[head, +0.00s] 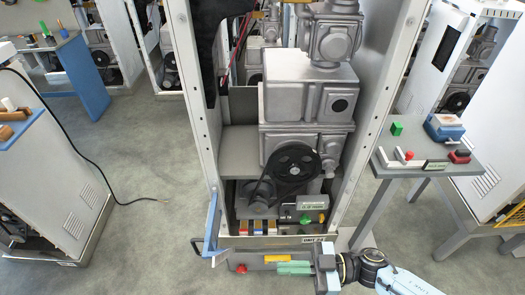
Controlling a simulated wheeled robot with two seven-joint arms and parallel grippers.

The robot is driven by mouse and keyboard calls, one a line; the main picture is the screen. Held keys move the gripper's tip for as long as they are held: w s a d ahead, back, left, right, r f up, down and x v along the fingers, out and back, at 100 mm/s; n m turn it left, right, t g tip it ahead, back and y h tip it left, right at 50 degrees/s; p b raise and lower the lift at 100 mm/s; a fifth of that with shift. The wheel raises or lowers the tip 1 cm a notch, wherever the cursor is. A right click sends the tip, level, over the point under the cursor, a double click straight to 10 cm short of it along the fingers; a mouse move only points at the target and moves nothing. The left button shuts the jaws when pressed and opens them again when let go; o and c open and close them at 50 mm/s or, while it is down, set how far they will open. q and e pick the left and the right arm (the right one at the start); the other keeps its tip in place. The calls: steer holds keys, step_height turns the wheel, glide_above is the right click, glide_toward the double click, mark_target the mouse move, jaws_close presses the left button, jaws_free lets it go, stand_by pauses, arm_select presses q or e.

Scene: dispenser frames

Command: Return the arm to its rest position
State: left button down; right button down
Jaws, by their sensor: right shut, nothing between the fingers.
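My right gripper (281,267) is at the bottom centre of the head view, in front of the lower edge of the open dispenser frame (200,110). Its green fingers point left and are shut with nothing between them. My right arm comes in from the bottom right. My left gripper and arm are not in view.
The frame holds grey metal housings (310,92) and a black pulley (293,162). A blue-edged panel (212,225) sticks out at its lower left. A side table (425,165) with a green block (397,128) stands right.

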steer(key=w+d+f+m+t+h+b, duration=0.1)
steer(key=w+d+f+m+t+h, duration=0.15)
steer(key=f+t, duration=0.2)
steer(key=w+d+f+m+t+h+b, duration=0.1)
steer(key=w+d+f+m+t+h, duration=0.1)
steer(key=w+f+m+t, duration=0.3)
steer(key=s+d+f+m+h+b, duration=0.15)
steer(key=s+d+f+h, duration=0.25)
steer(key=f, duration=0.4)
steer(key=s+d+f+m+h, duration=0.3)
steer(key=s+d+f+h, duration=0.15)
steer(key=f, duration=0.45)
steer(key=s+d+f+m+g+h+b, duration=0.1)
steer(key=s+f+g, duration=0.4)
steer(key=s, duration=0.8)
steer(key=s+d+f+m+g+h+b, duration=0.1)
steer(key=s+d+f+g+h, duration=0.2)
steer(key=s+f, duration=0.6)
steer(key=s+g+h, duration=0.1)
steer(key=s, duration=0.3)
steer(key=shift+s+m+g, duration=0.15)
steer(key=shift+m+g, duration=0.2)
steer(key=shift+m, duration=0.05)
